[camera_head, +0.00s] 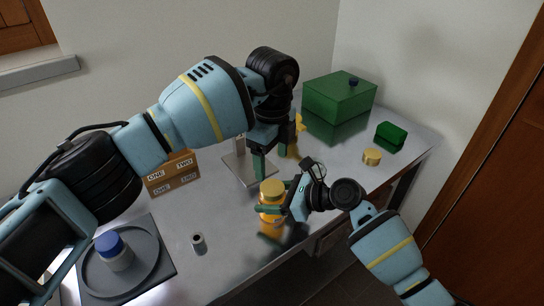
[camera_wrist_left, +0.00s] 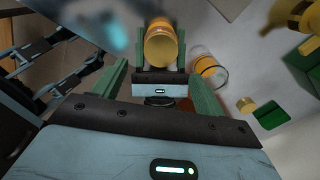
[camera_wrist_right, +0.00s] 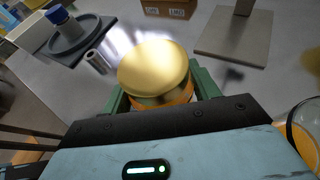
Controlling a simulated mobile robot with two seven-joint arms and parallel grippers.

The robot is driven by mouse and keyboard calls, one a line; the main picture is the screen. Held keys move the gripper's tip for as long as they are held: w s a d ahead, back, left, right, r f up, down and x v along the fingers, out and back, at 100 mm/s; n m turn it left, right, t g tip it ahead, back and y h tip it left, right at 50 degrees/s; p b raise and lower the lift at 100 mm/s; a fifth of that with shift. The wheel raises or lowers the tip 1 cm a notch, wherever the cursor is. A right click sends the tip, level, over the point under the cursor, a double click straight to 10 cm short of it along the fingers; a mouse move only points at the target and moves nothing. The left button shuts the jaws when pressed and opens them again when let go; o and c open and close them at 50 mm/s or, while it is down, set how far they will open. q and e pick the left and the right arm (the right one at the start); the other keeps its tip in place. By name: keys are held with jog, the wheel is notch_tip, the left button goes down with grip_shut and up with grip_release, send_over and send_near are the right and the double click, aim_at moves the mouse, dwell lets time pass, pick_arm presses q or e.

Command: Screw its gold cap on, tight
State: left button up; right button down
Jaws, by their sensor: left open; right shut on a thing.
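An orange jar (camera_head: 270,222) with a gold cap (camera_head: 271,187) on top stands upright near the table's front edge. My right gripper (camera_head: 272,209) is shut around the jar's body, below the cap. The right wrist view shows the broad gold cap (camera_wrist_right: 153,68) just above the orange body between the fingers. My left gripper (camera_head: 271,168) is open, pointing down above the cap. In the left wrist view the gold cap (camera_wrist_left: 160,46) lies ahead between the green fingertips, apart from them. I cannot tell how tightly the cap sits.
A clear container with orange inside (camera_wrist_left: 208,68) is close beside my right gripper. A short gold cylinder (camera_head: 372,157), a small green box (camera_head: 391,134) and a large green box (camera_head: 340,97) stand right. Left are a labelled box (camera_head: 172,173), round tray (camera_head: 152,262) and grey cylinder (camera_head: 198,243).

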aim_at(272, 188)
dwell(0.4)
pick_arm(q)
jog(key=shift+f, duration=3.95)
jog(key=c, duration=1)
jog(key=shift+m, duration=1.7)
jog(key=o, duration=1.1)
